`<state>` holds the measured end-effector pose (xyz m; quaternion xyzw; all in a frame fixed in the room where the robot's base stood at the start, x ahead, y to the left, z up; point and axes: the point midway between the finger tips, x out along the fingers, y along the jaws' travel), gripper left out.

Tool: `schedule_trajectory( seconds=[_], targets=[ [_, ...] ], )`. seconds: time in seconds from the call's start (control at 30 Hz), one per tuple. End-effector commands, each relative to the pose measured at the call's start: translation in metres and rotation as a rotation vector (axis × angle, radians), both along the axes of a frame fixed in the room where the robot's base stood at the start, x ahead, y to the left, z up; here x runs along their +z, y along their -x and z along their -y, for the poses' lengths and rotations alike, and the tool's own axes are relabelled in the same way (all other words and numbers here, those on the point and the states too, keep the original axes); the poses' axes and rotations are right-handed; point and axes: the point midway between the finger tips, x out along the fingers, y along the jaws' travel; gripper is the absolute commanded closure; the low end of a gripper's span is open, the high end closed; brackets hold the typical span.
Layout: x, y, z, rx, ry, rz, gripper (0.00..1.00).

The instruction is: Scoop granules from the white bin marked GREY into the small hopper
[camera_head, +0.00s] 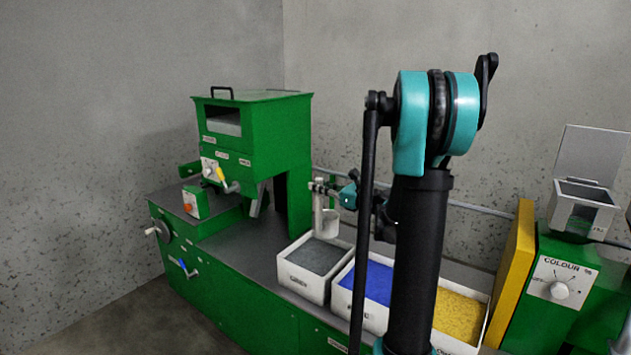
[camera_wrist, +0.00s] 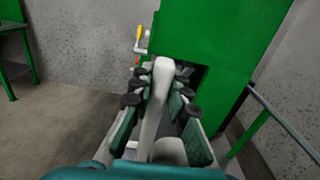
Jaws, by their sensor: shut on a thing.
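My gripper (camera_head: 322,188) is shut on the handle of a pale scoop (camera_head: 329,225). The scoop hangs with its handle upright and its cup low, at the back corner of the white bin marked GREY (camera_head: 290,280) as the head view shows it. The cup appears above the grey granules; its contents cannot be made out. In the wrist view the pale handle (camera_wrist: 157,105) runs between my gripper's fingers (camera_wrist: 158,90). The small hopper (camera_head: 583,212) stands at the far right on a green unit labelled COLOUR %, its lid (camera_head: 592,155) raised.
Bins of blue granules (camera_head: 378,284) and yellow granules (camera_head: 458,315) stand right of the grey one, partly behind my arm. A yellow panel (camera_head: 513,270) rises between the yellow bin and the hopper unit. A tall green machine (camera_head: 260,135) stands at left. A rail runs behind the bins.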

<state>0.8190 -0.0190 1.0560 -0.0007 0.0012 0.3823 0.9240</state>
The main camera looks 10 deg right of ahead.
Motion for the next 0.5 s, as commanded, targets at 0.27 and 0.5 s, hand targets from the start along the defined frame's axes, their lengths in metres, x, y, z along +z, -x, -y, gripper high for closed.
schedule_trajectory(
  seconds=[0.27,0.5],
  targets=[
    [-0.015,-0.005,-0.007,0.003,0.037,-0.038,1.00],
    [-0.035,-0.013,-0.016,0.003,0.090,-0.091,1.00]
  ],
)
